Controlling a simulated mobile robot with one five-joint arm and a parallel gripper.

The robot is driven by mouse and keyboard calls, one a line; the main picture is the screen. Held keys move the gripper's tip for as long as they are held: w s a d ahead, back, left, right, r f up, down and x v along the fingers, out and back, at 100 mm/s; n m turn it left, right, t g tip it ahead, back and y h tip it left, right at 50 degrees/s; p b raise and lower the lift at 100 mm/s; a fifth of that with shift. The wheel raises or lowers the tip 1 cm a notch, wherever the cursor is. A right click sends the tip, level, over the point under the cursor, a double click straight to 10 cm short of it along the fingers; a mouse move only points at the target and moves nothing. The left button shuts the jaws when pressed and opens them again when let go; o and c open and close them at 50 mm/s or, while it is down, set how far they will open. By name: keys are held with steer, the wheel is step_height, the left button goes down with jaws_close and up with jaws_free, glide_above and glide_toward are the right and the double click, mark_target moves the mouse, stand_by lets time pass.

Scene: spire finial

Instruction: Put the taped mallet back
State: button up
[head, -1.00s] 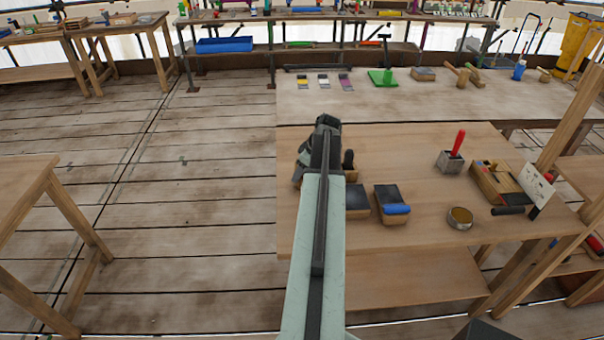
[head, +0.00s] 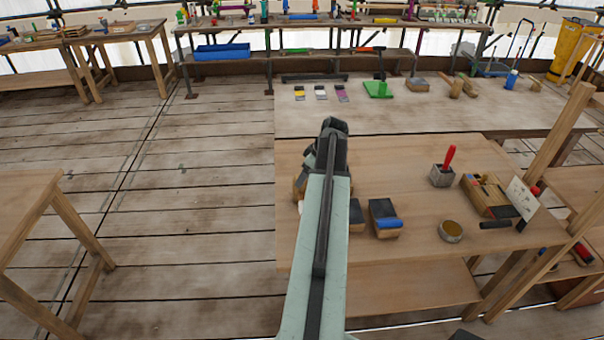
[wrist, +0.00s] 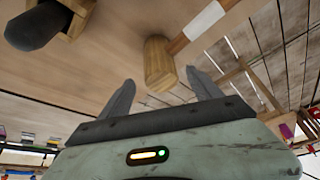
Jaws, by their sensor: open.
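In the wrist view, a mallet (wrist: 158,62) with a pale wooden head lies on the wooden surface. Its handle, banded brown and white like tape (wrist: 205,20), runs off to the upper right. My gripper (wrist: 160,82) is open, its two dark fingers either side of the mallet head in the picture. I see no contact, and the gap in depth is hard to judge. In the head view, my gripper (head: 312,165) is over the left part of the near bench (head: 400,165). My arm hides most of the mallet there.
A block with a blue handle (head: 385,218), a round tin (head: 451,231), a grey holder with a red handle (head: 443,170) and a wooden tool box (head: 485,195) stand to the right. A dark-handled wooden item (wrist: 35,25) is near the gripper.

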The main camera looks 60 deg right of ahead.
steer(key=p+v, duration=0.2)
steer(key=v, duration=0.2)
steer(key=shift+r, duration=0.1)
steer(key=w+a+f+g+y, duration=0.1)
steer(key=w+a, duration=0.7)
steer(key=a, duration=0.4)
steer(key=w+a+g, duration=0.1)
steer(key=w+a, duration=0.8)
steer(key=a, duration=0.3)
steer(key=w+a+f+g+h, duration=0.1)
steer(key=w+a+g, duration=0.1)
steer(key=a, duration=3.3)
steer(key=shift+g, duration=0.3)
steer(key=shift+w, duration=0.15)
